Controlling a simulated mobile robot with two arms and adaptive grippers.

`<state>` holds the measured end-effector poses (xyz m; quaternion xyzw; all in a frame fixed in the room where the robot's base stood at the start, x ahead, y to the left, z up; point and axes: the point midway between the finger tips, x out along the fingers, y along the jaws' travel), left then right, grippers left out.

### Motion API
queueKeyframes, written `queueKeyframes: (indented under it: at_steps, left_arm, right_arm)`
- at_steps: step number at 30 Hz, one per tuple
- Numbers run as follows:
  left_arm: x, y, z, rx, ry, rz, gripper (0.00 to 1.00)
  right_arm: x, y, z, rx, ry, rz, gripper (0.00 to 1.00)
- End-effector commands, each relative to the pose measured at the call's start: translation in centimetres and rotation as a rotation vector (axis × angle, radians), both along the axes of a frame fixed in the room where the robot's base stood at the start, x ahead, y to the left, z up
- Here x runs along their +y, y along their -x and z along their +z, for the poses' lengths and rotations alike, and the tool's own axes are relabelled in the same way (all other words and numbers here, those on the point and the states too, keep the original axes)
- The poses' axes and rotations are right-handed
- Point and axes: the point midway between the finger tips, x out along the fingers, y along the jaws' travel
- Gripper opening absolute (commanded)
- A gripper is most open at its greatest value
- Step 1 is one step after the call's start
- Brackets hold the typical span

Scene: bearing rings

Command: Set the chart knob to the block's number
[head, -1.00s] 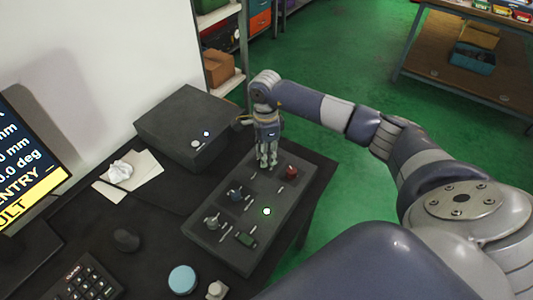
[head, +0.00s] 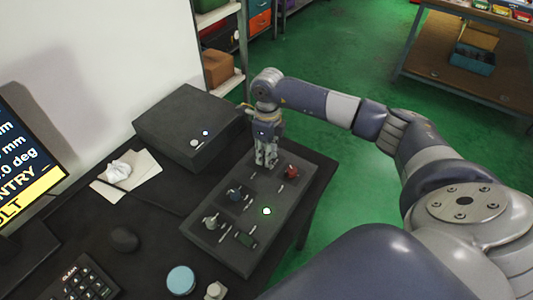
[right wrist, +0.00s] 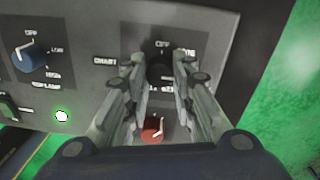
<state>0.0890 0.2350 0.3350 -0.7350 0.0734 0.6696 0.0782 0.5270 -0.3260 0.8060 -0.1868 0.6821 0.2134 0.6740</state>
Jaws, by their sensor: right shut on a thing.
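The chart knob (right wrist: 160,72) is a dark knob beside the CHART label (right wrist: 105,61) in the right wrist view. OFF shows above it; the other scale marks are partly covered by the fingers. My right gripper (right wrist: 162,75) is shut on this knob, one finger on each side. In the head view my right gripper (head: 266,162) points down at the far end of the dark control panel (head: 225,250), hiding the knob. Where the knob points is hard to tell. No numbered block is recognizable. My left gripper is out of view.
A red knob (head: 291,170) sits close to the gripper. A blue knob (head: 234,192), a grey knob (head: 212,221), a lit lamp (head: 266,211) and a green switch (head: 245,239) share the panel. A dark box (head: 185,125) stands behind. A screen (head: 28,165) is at left.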

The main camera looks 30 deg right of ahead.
Motion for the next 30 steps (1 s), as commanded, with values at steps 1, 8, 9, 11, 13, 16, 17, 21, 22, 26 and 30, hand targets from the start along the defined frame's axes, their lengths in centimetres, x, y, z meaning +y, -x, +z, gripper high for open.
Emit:
queueKeyframes:
  at_steps: [1, 8, 9, 11, 13, 16, 17, 21, 22, 26, 30]
  left_arm:
    - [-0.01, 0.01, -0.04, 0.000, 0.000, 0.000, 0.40]
    - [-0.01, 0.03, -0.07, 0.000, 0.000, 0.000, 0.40]
    - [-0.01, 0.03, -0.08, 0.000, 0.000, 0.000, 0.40]
    - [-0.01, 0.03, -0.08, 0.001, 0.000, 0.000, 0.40]
    - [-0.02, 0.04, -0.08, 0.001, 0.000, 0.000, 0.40]
    - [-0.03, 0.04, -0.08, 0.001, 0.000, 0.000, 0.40]
    - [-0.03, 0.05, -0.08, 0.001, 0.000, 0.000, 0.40]
    - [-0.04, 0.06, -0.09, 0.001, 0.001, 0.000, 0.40]
    - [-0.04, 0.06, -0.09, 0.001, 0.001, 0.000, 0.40]
    - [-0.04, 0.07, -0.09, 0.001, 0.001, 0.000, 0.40]
    - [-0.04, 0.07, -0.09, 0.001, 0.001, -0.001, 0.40]
  right_arm:
    - [0.00, -0.05, 0.04, -0.002, 0.000, -0.026, 0.00]
    - [0.03, -0.03, 0.05, -0.002, 0.000, -0.121, 0.00]
    - [0.03, -0.03, 0.05, -0.002, 0.000, -0.131, 0.00]
    - [0.03, -0.03, 0.05, -0.002, 0.000, -0.142, 0.00]
    - [0.04, -0.02, 0.05, -0.002, 0.000, -0.153, 0.00]
    - [0.03, -0.03, 0.06, -0.002, 0.000, -0.160, 0.00]
    - [0.03, -0.03, 0.06, -0.002, 0.000, -0.161, 0.00]
    - [0.03, -0.04, 0.06, -0.002, 0.000, -0.161, 0.00]
    - [0.03, -0.04, 0.06, -0.002, 0.000, -0.161, 0.00]
    - [0.03, -0.04, 0.06, -0.002, 0.000, -0.161, 0.00]
    - [0.02, -0.03, 0.06, -0.002, 0.000, -0.160, 0.44]
